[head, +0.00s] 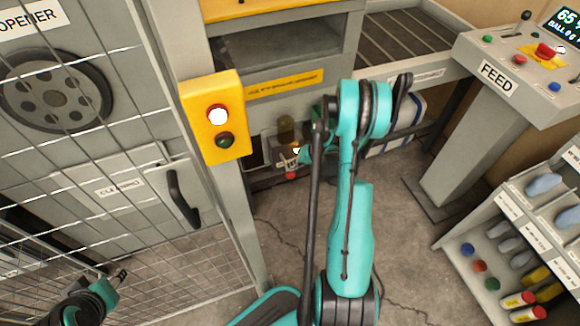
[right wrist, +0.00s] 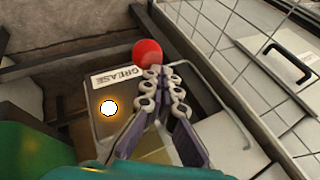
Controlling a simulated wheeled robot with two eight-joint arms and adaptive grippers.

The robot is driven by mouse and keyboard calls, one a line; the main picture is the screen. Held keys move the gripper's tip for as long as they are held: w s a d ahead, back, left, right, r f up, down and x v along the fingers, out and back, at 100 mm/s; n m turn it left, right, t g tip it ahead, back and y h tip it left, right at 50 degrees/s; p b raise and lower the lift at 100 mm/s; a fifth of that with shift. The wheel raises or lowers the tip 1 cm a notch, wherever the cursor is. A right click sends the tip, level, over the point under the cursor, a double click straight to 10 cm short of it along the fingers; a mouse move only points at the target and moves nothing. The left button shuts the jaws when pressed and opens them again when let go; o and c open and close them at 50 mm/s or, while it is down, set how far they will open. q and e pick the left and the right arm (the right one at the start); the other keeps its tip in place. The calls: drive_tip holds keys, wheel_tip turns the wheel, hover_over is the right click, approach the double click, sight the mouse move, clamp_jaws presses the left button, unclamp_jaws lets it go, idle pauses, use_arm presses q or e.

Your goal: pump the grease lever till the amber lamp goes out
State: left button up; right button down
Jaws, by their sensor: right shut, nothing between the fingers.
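The grease unit is low on the machine, with a "GREASE" label (right wrist: 118,76) on its plate. Its amber lamp (right wrist: 109,107) is lit, with a white centre and an orange glow; it also shows in the head view (head: 296,150). The lever's red ball knob (right wrist: 148,53) sits just beyond my right fingertips; it also shows in the head view (head: 290,176). My right gripper (right wrist: 163,72) is shut and empty, its tips close to the knob; I cannot tell whether they touch. My left gripper (head: 120,276) is at the lower left, away from the unit, its opening unclear.
A yellow box (head: 213,90) on the post carries a bright lamp above a dark green one. A wire mesh fence (head: 150,235) stands at the left. The FEED console (head: 497,80) and a shelf rack (head: 500,235) stand at the right. The floor between is clear.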

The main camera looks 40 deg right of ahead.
drive_tip(key=shift+s+a+f, duration=0.1)
drive_tip(key=shift+s+f, duration=0.05)
drive_tip(key=shift+f, duration=0.45)
drive_tip(key=shift+s+f, duration=0.15)
drive_tip(key=shift+f, duration=0.45)
idle(1.0)
drive_tip(key=shift+r, duration=0.1)
idle(0.4)
drive_tip(key=shift+w+d+r+p, duration=0.1)
drive_tip(key=shift+w+r+p, duration=0.15)
drive_tip(key=shift+r+p, duration=0.55)
drive_tip(key=shift+w+d+r+p, duration=0.1)
drive_tip(key=shift+w+r+p, duration=0.2)
drive_tip(key=shift+r, duration=0.85)
drive_tip(key=shift+w+d+r+p, duration=0.1)
drive_tip(key=shift+w+r+p, duration=0.1)
drive_tip(key=shift+r+p, duration=0.6)
drive_tip(key=shift+r, duration=0.2)
drive_tip(key=r+p, duration=0.1)
drive_tip(key=r, duration=0.1)
drive_tip(key=w+r+p, duration=0.1)
drive_tip(key=r, duration=0.1)
drive_tip(key=shift+w+d+r, duration=0.1)
drive_tip(key=shift+d+r, duration=0.05)
drive_tip(key=shift+r, duration=0.25)
idle(0.8)
